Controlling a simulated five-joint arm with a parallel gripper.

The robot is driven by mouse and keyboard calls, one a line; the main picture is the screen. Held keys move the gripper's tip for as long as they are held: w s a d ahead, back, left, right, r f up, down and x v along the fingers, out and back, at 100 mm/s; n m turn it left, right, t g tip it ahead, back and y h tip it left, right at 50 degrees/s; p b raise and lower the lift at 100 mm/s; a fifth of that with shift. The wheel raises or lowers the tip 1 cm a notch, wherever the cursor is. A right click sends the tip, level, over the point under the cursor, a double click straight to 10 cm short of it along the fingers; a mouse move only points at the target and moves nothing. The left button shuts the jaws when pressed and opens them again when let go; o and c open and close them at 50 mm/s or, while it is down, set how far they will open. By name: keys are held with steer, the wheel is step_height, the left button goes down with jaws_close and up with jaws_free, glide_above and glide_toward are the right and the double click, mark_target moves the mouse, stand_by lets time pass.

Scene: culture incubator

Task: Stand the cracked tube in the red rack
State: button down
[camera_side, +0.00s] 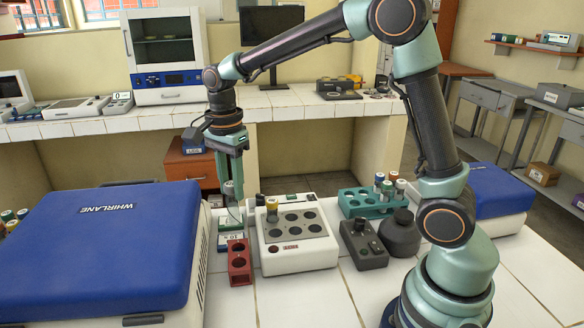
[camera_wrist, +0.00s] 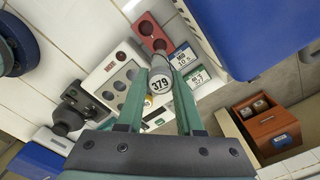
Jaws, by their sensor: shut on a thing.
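My gripper (camera_side: 231,185) hangs upright at the left of the white block, shut on a capped tube. The tube (camera_side: 234,212) hangs between the fingers above the label cards; its grey-white cap reads 379 in the wrist view (camera_wrist: 160,84), between the fingertips (camera_wrist: 160,90). I cannot make out a crack on it. The red rack (camera_side: 240,275) stands on the tiled bench, below and in front of the gripper, with its visible holes empty. It also shows in the wrist view (camera_wrist: 140,27), beyond the held tube. The tube is apart from the rack.
A white block with round wells (camera_side: 325,262) stands right of the rack, with a yellow-capped tube (camera_side: 271,208) in it. Green and blue label cards (camera_side: 229,223) lie behind the rack. A blue-lidded centrifuge (camera_side: 90,250) is close on the left. A teal rack (camera_side: 352,208) holds several tubes.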

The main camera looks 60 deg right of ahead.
mark_target(233, 199)
steer(key=shift+f, duration=2.7)
steer(key=shift+f, duration=0.4)
steer(key=shift+f, duration=0.8)
steer(key=shift+f, duration=0.15)
steer(key=shift+f, duration=1.55)
steer(key=shift+c, duration=0.8)
jaws_free()
steer(key=shift+r, duration=3.8)
